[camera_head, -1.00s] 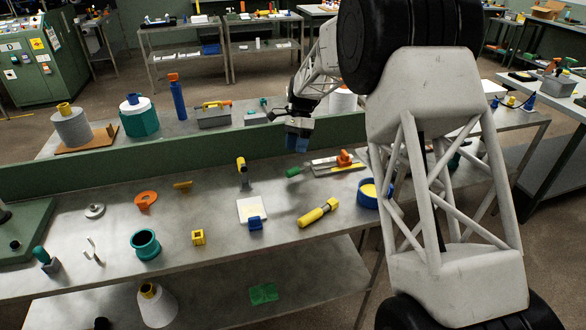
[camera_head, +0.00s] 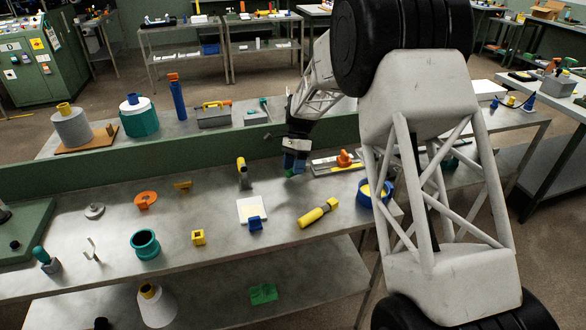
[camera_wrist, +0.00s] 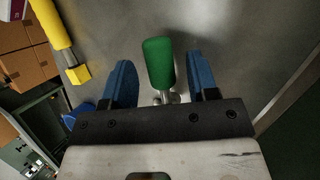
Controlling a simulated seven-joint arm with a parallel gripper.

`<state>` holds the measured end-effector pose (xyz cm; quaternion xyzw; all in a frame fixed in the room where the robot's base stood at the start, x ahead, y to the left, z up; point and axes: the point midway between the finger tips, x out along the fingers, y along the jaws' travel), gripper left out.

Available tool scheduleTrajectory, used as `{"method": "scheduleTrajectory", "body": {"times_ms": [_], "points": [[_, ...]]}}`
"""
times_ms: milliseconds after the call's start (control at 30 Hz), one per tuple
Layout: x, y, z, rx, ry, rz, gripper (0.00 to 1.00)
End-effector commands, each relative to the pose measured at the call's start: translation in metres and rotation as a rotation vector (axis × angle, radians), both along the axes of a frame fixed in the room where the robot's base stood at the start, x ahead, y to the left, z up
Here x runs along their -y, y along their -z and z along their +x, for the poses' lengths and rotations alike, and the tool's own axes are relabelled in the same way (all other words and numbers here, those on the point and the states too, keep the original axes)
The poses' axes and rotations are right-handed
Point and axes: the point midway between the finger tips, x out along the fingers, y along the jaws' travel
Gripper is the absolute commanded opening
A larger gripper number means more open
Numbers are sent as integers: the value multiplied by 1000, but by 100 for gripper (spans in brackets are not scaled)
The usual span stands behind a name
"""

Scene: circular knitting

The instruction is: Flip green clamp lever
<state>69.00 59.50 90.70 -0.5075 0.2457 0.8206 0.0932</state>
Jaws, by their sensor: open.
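The green clamp lever (camera_wrist: 159,64) shows in the wrist view as a green handle on a small metal fitting. It lies between the two blue fingers of my gripper (camera_wrist: 160,82), with a gap on both sides. My gripper is open and I see no finger touching the lever. In the head view my gripper (camera_head: 294,163) is low over the bench, just left of the clamp base. There the green lever (camera_head: 291,173) is mostly hidden behind the fingers.
An orange knob (camera_head: 344,159) stands on the clamp's plate to the right. A yellow-handled tool (camera_head: 317,213) lies in front, and a blue ring with a yellow inside (camera_head: 364,193) sits at the right. A green back rail (camera_head: 190,155) runs behind.

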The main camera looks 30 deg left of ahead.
Motion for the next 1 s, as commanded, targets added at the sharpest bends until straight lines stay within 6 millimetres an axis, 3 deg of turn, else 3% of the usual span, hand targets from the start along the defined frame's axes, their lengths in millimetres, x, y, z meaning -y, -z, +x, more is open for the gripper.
{"method": "scheduleTrajectory", "body": {"times_ms": [433,800,1000], "points": [[1,7,-4,0,-1,0,54],[1,7,-4,0,-1,0,0],[1,7,-4,0,-2,0,0]]}}
